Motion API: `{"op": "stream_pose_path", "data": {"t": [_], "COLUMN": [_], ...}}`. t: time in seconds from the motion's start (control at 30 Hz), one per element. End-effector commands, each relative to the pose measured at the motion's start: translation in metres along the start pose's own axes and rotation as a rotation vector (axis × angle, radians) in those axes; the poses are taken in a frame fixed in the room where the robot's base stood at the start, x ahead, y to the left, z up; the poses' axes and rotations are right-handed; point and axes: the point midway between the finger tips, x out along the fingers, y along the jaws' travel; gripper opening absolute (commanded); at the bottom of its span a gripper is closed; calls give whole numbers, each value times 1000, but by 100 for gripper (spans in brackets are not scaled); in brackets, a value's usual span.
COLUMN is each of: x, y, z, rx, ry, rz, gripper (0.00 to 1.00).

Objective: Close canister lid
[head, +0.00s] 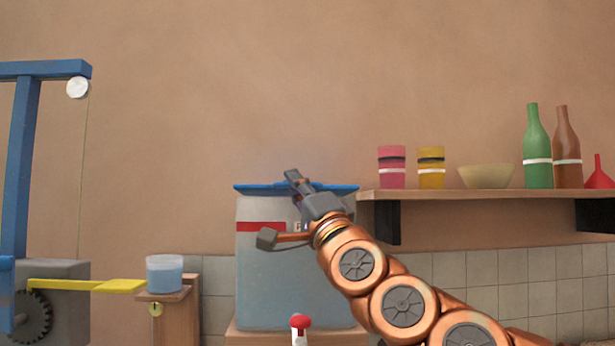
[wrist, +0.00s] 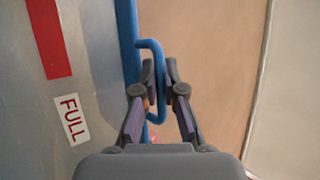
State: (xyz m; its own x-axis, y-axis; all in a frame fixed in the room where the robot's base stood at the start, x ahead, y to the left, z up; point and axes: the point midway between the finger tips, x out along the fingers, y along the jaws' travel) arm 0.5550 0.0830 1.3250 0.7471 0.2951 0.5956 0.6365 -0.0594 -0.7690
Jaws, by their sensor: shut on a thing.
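The canister (head: 270,285) is a large translucent box with a red stripe and greyish-blue contents. Its blue lid (head: 262,188) lies about level across the top in the head view; whether it is fully seated I cannot tell. In the wrist view, the canister wall (wrist: 85,85) carries a "FULL" label, and the lid edge (wrist: 129,60) runs beside it. A blue loop handle (wrist: 152,43) sticks out from the lid. My gripper (wrist: 160,75) is shut on this handle. In the head view my gripper (head: 293,177) is at the lid, covering part of it.
A wooden shelf (head: 480,195) at right holds jars, a bowl (head: 486,176), bottles and a red funnel (head: 599,174). At left are a blue frame (head: 22,160), a yellow lever (head: 90,286) and a cup (head: 165,274) on a wooden stand. A red-topped object (head: 300,323) is in front.

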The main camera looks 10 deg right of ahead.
Motion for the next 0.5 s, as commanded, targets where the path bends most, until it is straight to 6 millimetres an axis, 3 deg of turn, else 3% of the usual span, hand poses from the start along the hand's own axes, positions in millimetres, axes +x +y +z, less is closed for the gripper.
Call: {"op": "stream_pose_path", "data": {"t": [0.5], "x": [-11], "y": [14], "z": [9], "rx": [4], "ry": [-9], "rz": [1], "gripper": [0]}}
